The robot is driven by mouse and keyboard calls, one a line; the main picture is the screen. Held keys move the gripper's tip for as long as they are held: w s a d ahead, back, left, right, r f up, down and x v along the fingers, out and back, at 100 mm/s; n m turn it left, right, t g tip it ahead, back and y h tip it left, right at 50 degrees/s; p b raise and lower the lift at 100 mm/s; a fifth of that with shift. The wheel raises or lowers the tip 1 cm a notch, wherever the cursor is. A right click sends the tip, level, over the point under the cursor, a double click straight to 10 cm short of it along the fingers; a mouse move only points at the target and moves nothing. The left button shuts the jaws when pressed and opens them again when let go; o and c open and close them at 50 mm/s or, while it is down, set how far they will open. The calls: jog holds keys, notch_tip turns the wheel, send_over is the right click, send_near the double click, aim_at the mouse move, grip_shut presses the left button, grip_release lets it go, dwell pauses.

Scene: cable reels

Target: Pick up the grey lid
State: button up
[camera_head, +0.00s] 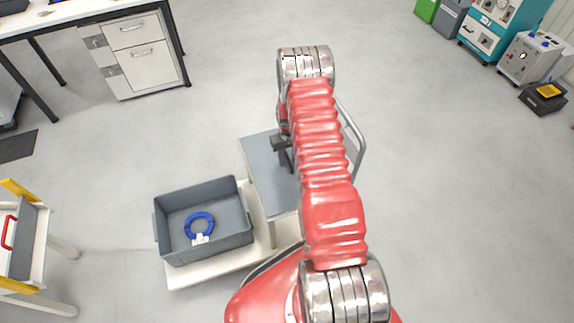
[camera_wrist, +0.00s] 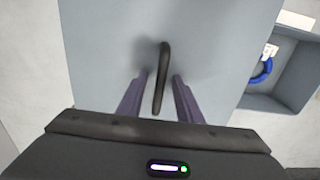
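The grey lid (camera_head: 262,180) is a flat grey panel beside the open grey box, partly hidden under my red arm in the head view. In the wrist view the lid (camera_wrist: 100,30) fills the middle, with a dark bar handle (camera_wrist: 163,70) standing on it. My gripper (camera_wrist: 160,82) is open, with one purple finger on each side of the handle and a visible gap on both sides. In the head view my gripper (camera_head: 284,148) is a small dark shape over the lid, mostly hidden by the arm.
The open grey box (camera_head: 175,253) left of the lid holds a blue ring (camera_head: 188,228) with a white tag. A grey rail (camera_head: 357,140) stands right of my arm. Open floor lies beyond the lid.

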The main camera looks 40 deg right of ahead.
jog(key=shift+c, duration=0.3)
grip_shut()
dwell(0.4)
